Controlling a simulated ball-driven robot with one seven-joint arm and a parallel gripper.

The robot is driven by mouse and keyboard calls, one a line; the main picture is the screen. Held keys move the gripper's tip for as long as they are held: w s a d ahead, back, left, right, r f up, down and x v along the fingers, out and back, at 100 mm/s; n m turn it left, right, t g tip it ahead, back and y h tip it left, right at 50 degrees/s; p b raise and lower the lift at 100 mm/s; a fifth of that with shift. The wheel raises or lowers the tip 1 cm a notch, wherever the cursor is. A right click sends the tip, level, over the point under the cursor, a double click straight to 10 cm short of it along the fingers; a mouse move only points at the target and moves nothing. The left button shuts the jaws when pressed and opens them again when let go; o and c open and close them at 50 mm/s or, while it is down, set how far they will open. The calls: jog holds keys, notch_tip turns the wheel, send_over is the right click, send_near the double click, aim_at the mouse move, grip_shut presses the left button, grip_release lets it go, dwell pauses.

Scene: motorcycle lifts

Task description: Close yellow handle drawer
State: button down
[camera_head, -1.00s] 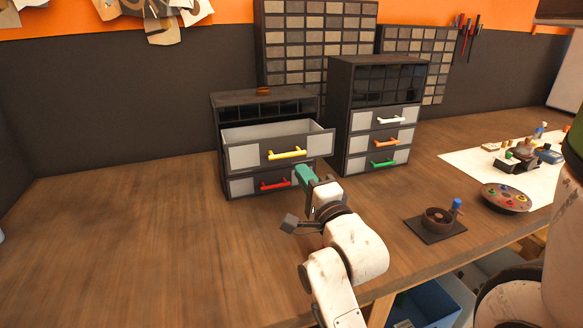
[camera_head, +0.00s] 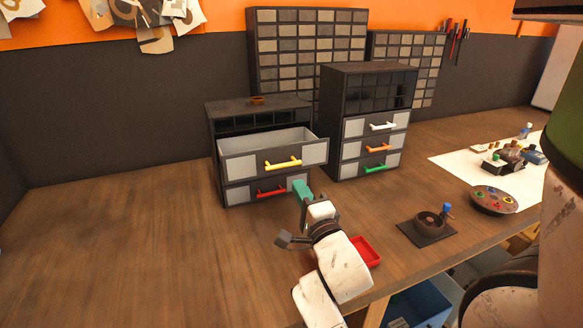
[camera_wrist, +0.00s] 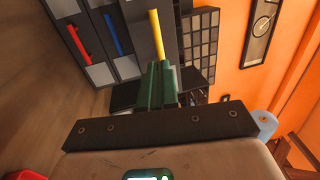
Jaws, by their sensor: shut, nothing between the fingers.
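The drawer with the yellow handle (camera_head: 283,163) stands pulled out of the left dark cabinet (camera_head: 211,150), its empty-looking inside partly visible. In the wrist view the yellow handle (camera_wrist: 156,33) shows just beyond my fingertips. My gripper (camera_head: 300,187) has green fingers, shut and empty, in front of the cabinet, below and right of the yellow handle. The fingers also show in the wrist view (camera_wrist: 167,80), pointing toward the cabinet; I cannot tell whether they touch anything. A red handle (camera_head: 271,192) is on the lower drawer. A blue handle (camera_wrist: 110,34) shows between red and yellow in the wrist view only.
A second cabinet with white (camera_head: 383,126), orange (camera_head: 378,148) and green (camera_head: 376,168) handles stands at right, its drawers shut. A red tray (camera_head: 367,252) lies beside my arm. A dark square base with a round dish (camera_head: 430,225) is further right. The bench's left side is clear.

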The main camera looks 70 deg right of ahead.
aim_at(287, 166)
jog(key=p+x, duration=0.2)
jog(key=x, duration=0.3)
jog(key=shift+w+d+r, duration=0.15)
jog(key=shift+w+d, duration=0.05)
jog(key=shift+d, duration=0.05)
jog(key=shift+w+d, duration=0.1)
